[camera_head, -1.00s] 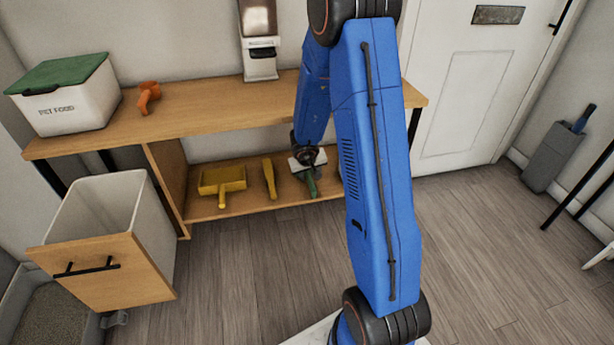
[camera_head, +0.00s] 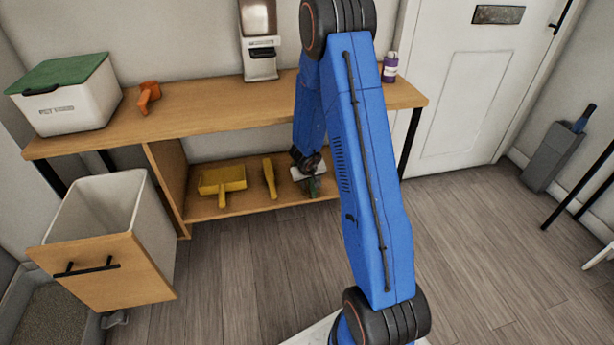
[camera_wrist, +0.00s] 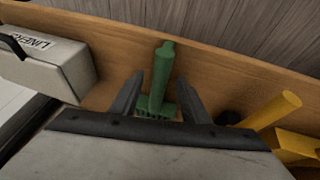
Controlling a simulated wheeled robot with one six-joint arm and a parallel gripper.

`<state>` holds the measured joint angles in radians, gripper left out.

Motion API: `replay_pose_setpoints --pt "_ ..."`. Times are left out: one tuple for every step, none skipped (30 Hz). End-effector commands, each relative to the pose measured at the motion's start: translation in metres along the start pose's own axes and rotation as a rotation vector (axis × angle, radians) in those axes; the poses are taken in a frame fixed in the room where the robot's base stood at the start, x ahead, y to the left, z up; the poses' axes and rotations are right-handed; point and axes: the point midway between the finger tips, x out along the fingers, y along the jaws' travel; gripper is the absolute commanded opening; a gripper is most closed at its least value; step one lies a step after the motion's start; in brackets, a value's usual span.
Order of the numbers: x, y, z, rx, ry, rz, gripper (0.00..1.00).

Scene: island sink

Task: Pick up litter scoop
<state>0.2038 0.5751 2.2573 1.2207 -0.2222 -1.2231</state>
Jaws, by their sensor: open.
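The litter scoop (camera_wrist: 158,88) is green, with a handle and a slotted head, and lies on the lower wooden shelf. In the wrist view it sits between the two fingers of my gripper (camera_wrist: 158,92), which is open, with a gap visible on both sides of the scoop. Part of the scoop's head is hidden by the gripper body.
A yellow brush (camera_head: 269,178) and a yellow dustpan (camera_head: 221,182) lie left of the scoop in the head view. In the wrist view a box marked "LINERS" (camera_wrist: 50,62) stands to the left. The upper shelf board (camera_head: 210,104) overhangs.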

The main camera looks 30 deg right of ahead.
Motion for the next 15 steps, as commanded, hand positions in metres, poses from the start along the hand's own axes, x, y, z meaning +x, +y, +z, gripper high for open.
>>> replay_pose_setpoints --pt "0.0026 0.0001 0.0000 0.001 0.000 0.000 0.42" --pt "0.0037 0.0001 0.0000 0.000 0.000 0.000 0.42" --pt "0.0047 0.0000 -0.0001 0.000 0.000 0.000 0.42" --pt "0.0051 0.0000 -0.0001 0.000 0.000 0.000 0.42" --pt "0.0054 0.0000 -0.0001 0.001 0.000 0.000 0.42" --pt "0.0055 0.0000 -0.0001 0.001 0.001 0.000 0.42" --pt "0.0055 0.0001 -0.0002 0.001 0.001 0.000 0.42" --pt "0.0054 0.0001 -0.0002 0.001 0.001 0.000 0.42" --pt "0.0054 0.0001 -0.0002 0.001 0.001 0.000 0.42" --pt "0.0053 0.0001 -0.0002 0.001 0.001 0.000 0.42" --pt "0.0053 0.0001 -0.0002 0.001 0.001 0.000 0.39" --pt "0.0053 0.0001 -0.0002 0.001 0.001 0.000 0.30" --pt "0.0053 0.0001 -0.0002 0.001 0.001 0.000 0.23" --pt "0.0053 0.0001 -0.0002 0.001 0.001 0.000 0.15" --pt "0.0053 0.0001 -0.0002 0.001 0.001 0.000 0.06"
